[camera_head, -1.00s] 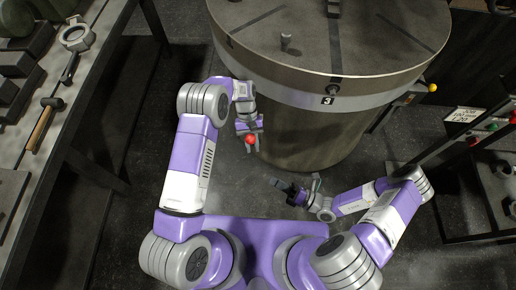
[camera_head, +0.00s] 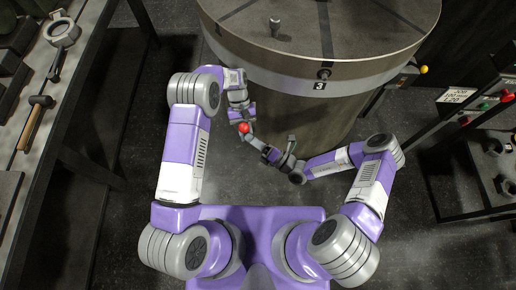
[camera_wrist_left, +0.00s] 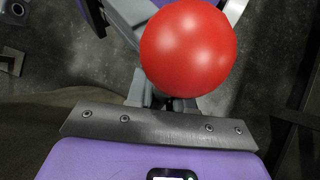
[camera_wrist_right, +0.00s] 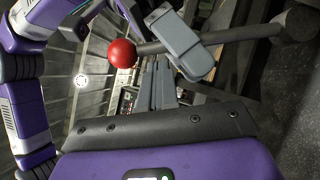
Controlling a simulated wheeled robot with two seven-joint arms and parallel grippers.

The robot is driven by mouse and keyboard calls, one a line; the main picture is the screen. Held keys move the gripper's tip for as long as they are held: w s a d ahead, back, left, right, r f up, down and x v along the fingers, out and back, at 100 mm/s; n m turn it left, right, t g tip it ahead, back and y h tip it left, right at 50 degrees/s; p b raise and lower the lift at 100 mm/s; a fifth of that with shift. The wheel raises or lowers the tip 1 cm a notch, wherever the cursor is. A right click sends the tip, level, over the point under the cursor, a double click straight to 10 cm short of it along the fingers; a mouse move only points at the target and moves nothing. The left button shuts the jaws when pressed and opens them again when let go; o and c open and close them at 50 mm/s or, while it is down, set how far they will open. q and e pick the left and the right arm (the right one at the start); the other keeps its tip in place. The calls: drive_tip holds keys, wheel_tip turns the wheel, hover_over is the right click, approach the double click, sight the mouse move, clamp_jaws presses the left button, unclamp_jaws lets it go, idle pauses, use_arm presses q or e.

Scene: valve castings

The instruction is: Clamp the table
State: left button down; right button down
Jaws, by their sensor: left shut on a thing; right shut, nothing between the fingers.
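The round table (camera_head: 300,40) is a large grey drum top with slots, a small upright pin and a label "3" on its front rim. A red ball knob (camera_head: 244,128) is low in front of the drum. My left gripper (camera_head: 242,119) is shut at this knob; its exact grip is hidden. The knob fills the top of the left wrist view (camera_wrist_left: 188,47). In the right wrist view the knob (camera_wrist_right: 122,53) appears at the end of a dark rod (camera_wrist_right: 240,34). My right gripper (camera_head: 268,152) is shut and empty, just right of and below the knob.
A bench (camera_head: 70,85) on the left carries a hammer (camera_head: 35,120) and a ring-shaped part (camera_head: 61,31). On the right are a yellow knob (camera_head: 424,69), a control panel with buttons (camera_head: 485,108) and a rack with castings (camera_head: 500,170). Dark floor is clear between.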

drive_tip(key=shift+w+a+r, duration=0.1)
drive_tip(key=shift+w+r, duration=0.05)
drive_tip(key=shift+w, duration=0.2)
use_arm(q)
drive_tip(key=shift+s+d, duration=0.15)
use_arm(e)
drive_tip(key=shift+w+r+m, duration=0.4)
drive_tip(key=shift+w+r, duration=0.15)
drive_tip(key=shift+w, duration=0.35)
use_arm(q)
drive_tip(key=c, duration=1.1)
unclamp_jaws()
drive_tip(key=shift+s, duration=0.1)
